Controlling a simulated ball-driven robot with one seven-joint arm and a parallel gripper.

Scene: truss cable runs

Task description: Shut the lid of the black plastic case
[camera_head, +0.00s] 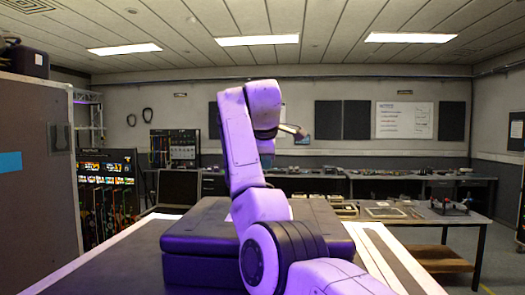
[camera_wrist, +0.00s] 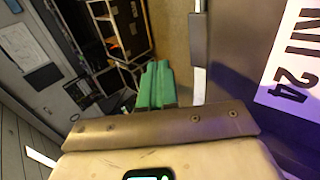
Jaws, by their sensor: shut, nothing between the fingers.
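In the wrist view, a dark surface with a white label (camera_wrist: 291,58) reading "24" fills the right side, probably the case. My gripper's green fingers (camera_wrist: 157,86) are shut together and empty, to the left of that surface and apart from it. In the head view my arm is raised above the case.
A workbench (camera_head: 440,217) with small items stands at the right. A tall dark panel (camera_head: 35,165) stands close at the left.

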